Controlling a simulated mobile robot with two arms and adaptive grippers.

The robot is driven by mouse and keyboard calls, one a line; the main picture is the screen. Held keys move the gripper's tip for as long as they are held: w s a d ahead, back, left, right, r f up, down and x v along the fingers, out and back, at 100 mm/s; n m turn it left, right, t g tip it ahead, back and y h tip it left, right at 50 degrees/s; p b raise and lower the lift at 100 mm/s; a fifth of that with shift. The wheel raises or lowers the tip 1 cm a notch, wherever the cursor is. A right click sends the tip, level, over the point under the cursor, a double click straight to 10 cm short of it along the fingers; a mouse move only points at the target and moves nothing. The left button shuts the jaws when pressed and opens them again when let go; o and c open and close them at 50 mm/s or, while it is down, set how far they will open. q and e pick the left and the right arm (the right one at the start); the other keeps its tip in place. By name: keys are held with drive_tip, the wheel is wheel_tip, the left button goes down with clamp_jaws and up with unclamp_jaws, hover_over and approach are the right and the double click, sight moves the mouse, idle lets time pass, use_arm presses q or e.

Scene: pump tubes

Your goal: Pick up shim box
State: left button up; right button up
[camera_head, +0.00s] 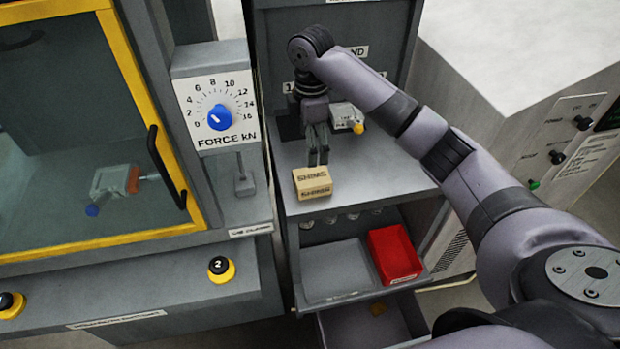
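The shim box (312,183) is a small tan box labelled "SHIMS". It sits on the grey shelf (385,172) near its front edge, left of the middle. My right gripper (318,163) points down just behind and above the box. Its two fingers look close together, with a narrow gap between them. From this angle I cannot tell how far apart they are or whether they touch the box. My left gripper is not in view.
A grey pump part with a yellow tip (347,118) stands behind the gripper. Below the shelf is an open drawer with a red bin (395,255). On the left are a force dial (216,112) and a yellow-framed door (128,105). The shelf's right side is clear.

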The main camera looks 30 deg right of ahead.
hover_over(312, 176)
wheel_tip(312, 176, down, 5)
drive_tip(key=shift+s+a+f+p, duration=0.15)
drive_tip(key=shift+f+p, duration=0.05)
drive_tip(key=shift+p, duration=0.25)
wheel_tip(312, 176, down, 2)
drive_tip(key=shift+f, duration=0.2)
drive_tip(key=shift+f+p, duration=0.25)
drive_tip(key=shift+p, duration=0.1)
wheel_tip(312, 176, down, 4)
drive_tip(key=shift+r+p, duration=0.15)
drive_tip(key=shift+p, duration=0.4)
drive_tip(key=shift+f, duration=0.45)
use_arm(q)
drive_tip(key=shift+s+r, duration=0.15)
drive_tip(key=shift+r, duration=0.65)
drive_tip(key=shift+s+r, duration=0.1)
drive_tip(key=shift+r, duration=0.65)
use_arm(e)
drive_tip(key=c, duration=1.5)
